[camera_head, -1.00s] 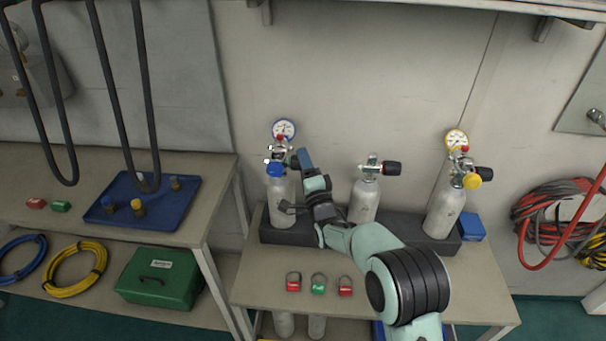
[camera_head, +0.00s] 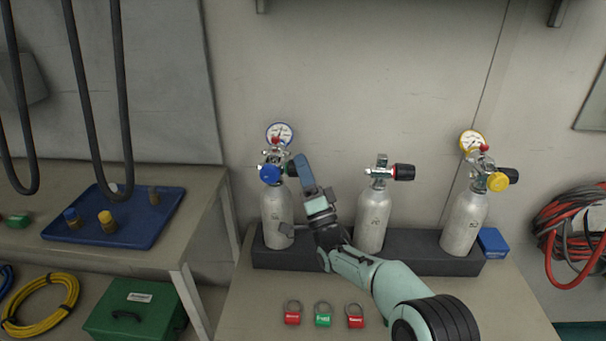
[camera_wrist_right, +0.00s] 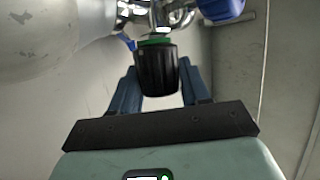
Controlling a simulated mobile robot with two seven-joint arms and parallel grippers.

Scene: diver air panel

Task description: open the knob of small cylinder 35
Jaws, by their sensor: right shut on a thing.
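Three small grey cylinders stand in a dark rack: a left one (camera_head: 277,215), a middle one (camera_head: 373,218) and a right one (camera_head: 463,222). Their numbers are too small to read surely. My right gripper (camera_head: 301,168) is at the left cylinder's valve, shut on its black knob (camera_wrist_right: 157,72). In the right wrist view the knob sits between the two blue fingers, with a green ring at its base. In the head view the gripper mostly hides this knob. The middle cylinder's black knob (camera_head: 404,172) is free. My left gripper is not in view.
The left cylinder carries a blue knob (camera_head: 270,174) and a gauge (camera_head: 280,133). The right cylinder has a yellow knob (camera_head: 498,181) and a gauge (camera_head: 472,141). Several padlocks, one green (camera_head: 323,319), lie in front of the rack (camera_head: 405,253). A blue tray (camera_head: 120,232) lies left.

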